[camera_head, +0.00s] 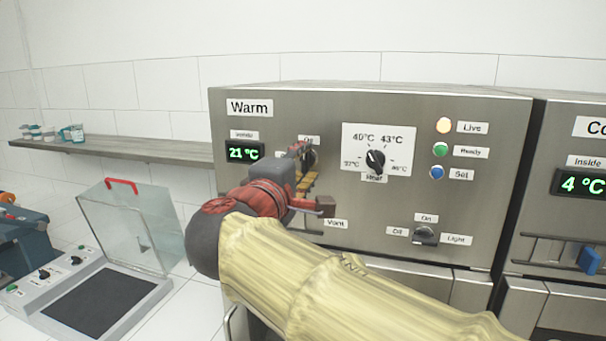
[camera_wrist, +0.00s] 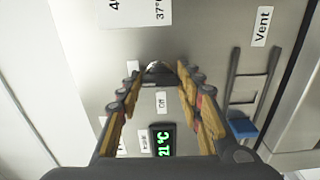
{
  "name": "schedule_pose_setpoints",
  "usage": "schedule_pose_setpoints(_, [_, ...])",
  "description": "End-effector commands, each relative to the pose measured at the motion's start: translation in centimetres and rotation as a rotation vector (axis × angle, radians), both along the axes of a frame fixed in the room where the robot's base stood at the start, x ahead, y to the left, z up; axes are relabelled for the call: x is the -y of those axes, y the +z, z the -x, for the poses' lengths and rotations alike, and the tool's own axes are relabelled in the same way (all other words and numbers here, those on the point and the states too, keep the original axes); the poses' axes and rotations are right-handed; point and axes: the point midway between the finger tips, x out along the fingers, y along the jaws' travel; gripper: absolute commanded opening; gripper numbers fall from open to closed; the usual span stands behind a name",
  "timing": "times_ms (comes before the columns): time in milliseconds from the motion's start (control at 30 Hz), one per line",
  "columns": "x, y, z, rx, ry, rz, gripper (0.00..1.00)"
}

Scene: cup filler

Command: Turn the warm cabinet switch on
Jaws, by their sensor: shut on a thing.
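The warm cabinet (camera_head: 260,92) is a steel box labelled "Warm", with a green display reading 21 °C. Its switch (camera_head: 311,158) is a dark knob right of the display, mostly hidden by my gripper (camera_head: 302,165). In the wrist view, my gripper (camera_wrist: 157,73) has a finger on each side of the switch (camera_wrist: 157,69) and is shut on it. An "Off" label (camera_wrist: 161,101) shows beside the knob in that sideways view. I cannot tell exactly which way the knob points.
The heat dial (camera_head: 376,161) is right of my gripper, near three lamps, the top one glowing orange. The light switch (camera_head: 425,235) is below. The vent slider's blue handle (camera_wrist: 242,128) shows in the wrist view. A clear-lidded device (camera_head: 105,290) stands at left, under a shelf (camera_head: 150,150).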

Motion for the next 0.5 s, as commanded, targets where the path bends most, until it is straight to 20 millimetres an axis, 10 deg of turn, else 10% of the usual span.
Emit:
schedule_pose_setpoints(433, [0.00, -0.05, -0.01, 0.002, 0.000, -0.010, 0.11])
schedule_pose_setpoints(467, [0.00, -0.05, -0.01, 0.002, 0.000, -0.010, 0.37])
schedule_pose_setpoints(500, [0.00, -0.05, -0.01, 0.002, 0.000, -0.010, 0.39])
